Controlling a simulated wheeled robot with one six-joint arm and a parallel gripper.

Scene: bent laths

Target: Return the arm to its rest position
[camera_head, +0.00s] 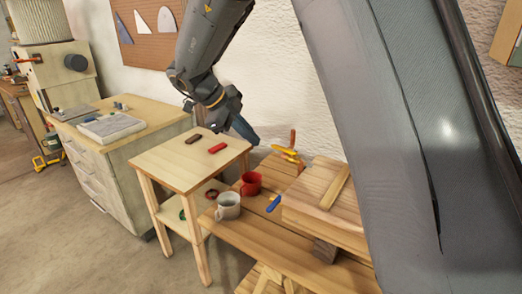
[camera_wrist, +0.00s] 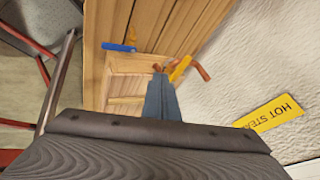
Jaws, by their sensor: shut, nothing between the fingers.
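My arm reaches in from the top of the head view and bends down at the wrist. My gripper (camera_head: 252,138) hangs in the air in front of the white wall, above the back of the wooden bench. In the wrist view its blue-grey fingers (camera_wrist: 161,82) are together with nothing visible between them. They point toward the bench, where a yellow and orange tool (camera_wrist: 182,68) shows just beyond the fingertips. I cannot tell the exact gap between the fingers and that tool.
A small table (camera_head: 172,165) holds a dark block and a red block (camera_head: 217,148). The wooden bench (camera_head: 270,238) carries a red mug (camera_head: 251,184), a grey mug (camera_head: 228,206) and a wooden box (camera_head: 325,205). A yellow sign (camera_wrist: 270,113) is on the wall.

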